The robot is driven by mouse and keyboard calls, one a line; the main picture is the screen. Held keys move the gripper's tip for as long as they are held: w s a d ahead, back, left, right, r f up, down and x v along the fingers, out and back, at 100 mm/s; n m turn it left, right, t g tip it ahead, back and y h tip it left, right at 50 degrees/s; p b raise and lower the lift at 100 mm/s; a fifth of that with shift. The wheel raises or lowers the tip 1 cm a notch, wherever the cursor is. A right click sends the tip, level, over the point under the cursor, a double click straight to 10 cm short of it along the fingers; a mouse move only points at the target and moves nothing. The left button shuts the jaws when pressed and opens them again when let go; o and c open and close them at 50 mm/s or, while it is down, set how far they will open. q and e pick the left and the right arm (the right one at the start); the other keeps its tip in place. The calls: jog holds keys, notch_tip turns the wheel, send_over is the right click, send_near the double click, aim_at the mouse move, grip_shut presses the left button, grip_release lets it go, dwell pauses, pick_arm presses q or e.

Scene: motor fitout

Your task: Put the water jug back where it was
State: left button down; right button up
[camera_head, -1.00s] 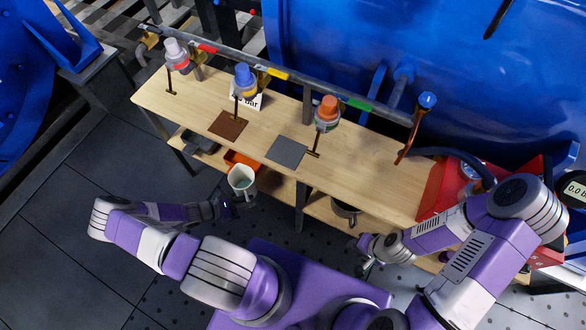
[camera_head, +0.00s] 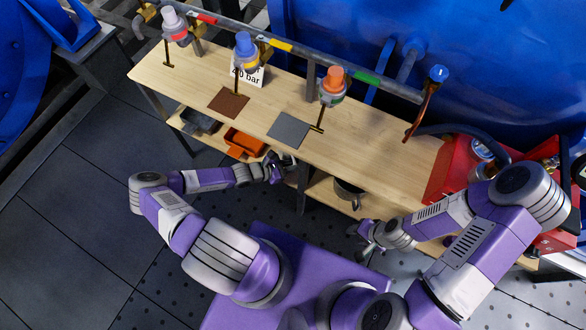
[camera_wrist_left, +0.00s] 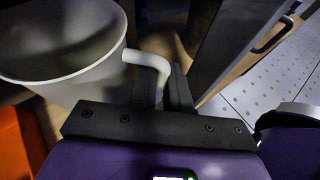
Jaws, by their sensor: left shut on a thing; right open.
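The water jug (camera_wrist_left: 65,75) is a pale, open-topped vessel, filling the upper left of the left wrist view. Its bent handle (camera_wrist_left: 148,60) lies between the dark fingers of my left gripper (camera_wrist_left: 163,88), which is shut on it. In the head view my left gripper (camera_head: 277,168) reaches under the front edge of the wooden bench top (camera_head: 375,150), and I cannot make out the jug there. Whether the jug rests on the lower shelf or hangs above it is unclear. My right gripper (camera_head: 368,238) is open and empty, in front of the bench at the right.
On the lower shelf are an orange tray (camera_head: 244,143), a dark grey tray (camera_head: 200,121) and a metal pot (camera_head: 347,193). A bench leg (camera_head: 303,190) stands just right of my left gripper. A brown mat (camera_head: 228,103) and a grey mat (camera_head: 289,131) lie on top.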

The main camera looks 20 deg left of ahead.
pick_arm(q)
notch_tip(320, 180, down, 3)
jog(key=shift+b, duration=0.75)
jog(key=shift+r, duration=0.1)
jog(key=c, duration=1.4)
grip_release()
